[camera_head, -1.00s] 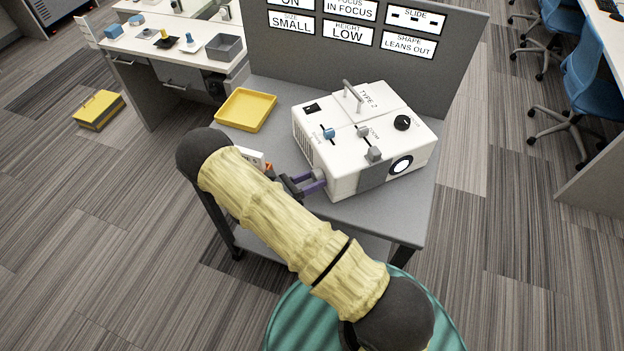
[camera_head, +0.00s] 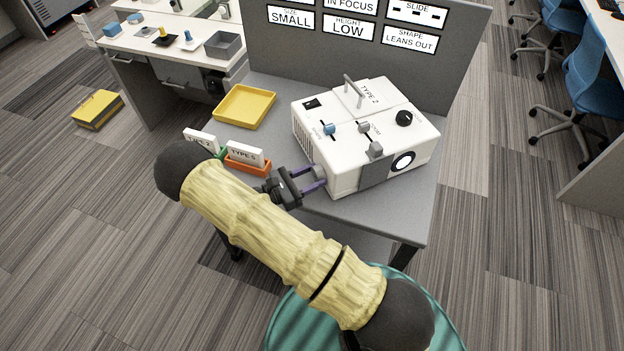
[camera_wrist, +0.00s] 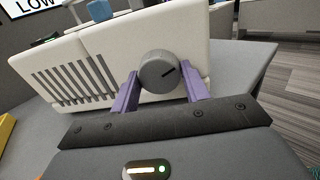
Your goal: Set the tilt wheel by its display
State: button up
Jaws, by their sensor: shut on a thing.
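The white projector box (camera_head: 345,150), marked TYPE 2, stands on the grey table. The tilt wheel, a grey round knob with a dark line (camera_wrist: 158,73), is on its side wall. It also shows in the head view (camera_head: 320,172). My gripper (camera_head: 313,179) is at that side, its two purple fingers shut on the wheel from both sides, as the wrist view (camera_wrist: 160,88) shows. The wheel's line points up and to the right in the wrist view. The display panel (camera_head: 370,30) behind reads SIZE SMALL, HEIGHT LOW, SHAPE LEANS OUT and IN FOCUS.
A yellow tray (camera_head: 246,108) lies left of the projector. An orange holder (camera_head: 246,167) with a TYPE 5 card and another card holder sit near my arm. The table's front (camera_head: 380,220) is bare. Side desks and blue chairs (camera_head: 585,85) stand farther off.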

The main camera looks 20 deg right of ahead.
jog(key=m+b, duration=0.2)
jog(key=m, duration=0.2)
jog(key=shift+f+m, duration=0.15)
jog(key=shift+m, duration=0.25)
jog(key=m+b, duration=0.2)
jog(key=m, duration=0.2)
jog(key=shift+m, duration=0.3)
jog(key=shift+g+h, duration=0.3)
jog(key=o, duration=1)
jog(key=shift+a, duration=0.1)
jog(key=s+a+b, duration=0.1)
jog(key=a, duration=0.4)
jog(key=s+a+b, duration=0.1)
jog(key=a, duration=0.5)
jog(key=s+a+b, duration=0.1)
jog(key=a+b, duration=0.1)
jog(key=a, duration=0.4)
jog(key=shift+f, duration=0.4)
